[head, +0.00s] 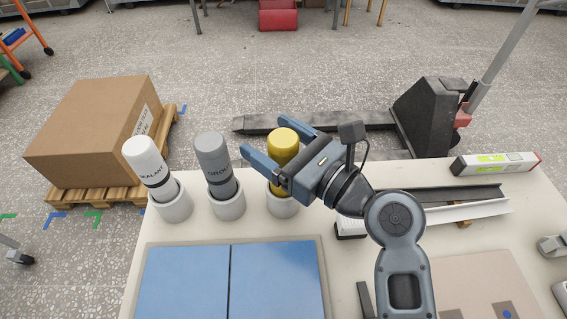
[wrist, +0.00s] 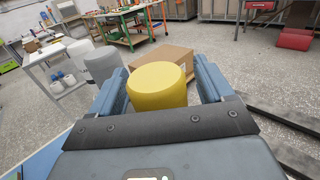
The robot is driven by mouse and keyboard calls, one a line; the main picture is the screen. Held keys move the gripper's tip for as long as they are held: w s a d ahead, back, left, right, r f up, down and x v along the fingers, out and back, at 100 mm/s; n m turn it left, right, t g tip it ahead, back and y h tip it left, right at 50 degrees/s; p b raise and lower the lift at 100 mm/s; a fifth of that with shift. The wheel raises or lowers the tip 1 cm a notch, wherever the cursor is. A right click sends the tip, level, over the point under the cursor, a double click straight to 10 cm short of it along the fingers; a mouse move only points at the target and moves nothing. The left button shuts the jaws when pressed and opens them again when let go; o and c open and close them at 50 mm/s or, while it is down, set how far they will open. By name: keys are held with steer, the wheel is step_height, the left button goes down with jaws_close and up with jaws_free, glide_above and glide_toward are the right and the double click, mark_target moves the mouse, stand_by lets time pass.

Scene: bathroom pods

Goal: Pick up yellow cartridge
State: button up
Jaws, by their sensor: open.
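The yellow cartridge (head: 283,143) stands upright in a white round holder (head: 283,207), the rightmost of three in a row on the table. My gripper (head: 276,144) is open, with one finger on the near side of the cartridge and one on the far side. In the wrist view the yellow cartridge (wrist: 158,86) shows between the two blue-grey fingers of my gripper (wrist: 160,82), with a visible gap on the right. Whether either finger touches it I cannot tell. The cartridge's lower part is partly hidden by my gripper in the head view.
A grey cartridge (head: 212,158) and a white cartridge (head: 147,163) stand in their own holders to the left. Blue panels (head: 230,280) lie in front. A spirit level (head: 495,163) and metal profiles (head: 455,196) lie to the right. A cardboard box (head: 90,130) stands on a pallet beyond the table.

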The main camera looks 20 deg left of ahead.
steer(key=shift+c, duration=0.2)
jaws_close()
stand_by(0.6)
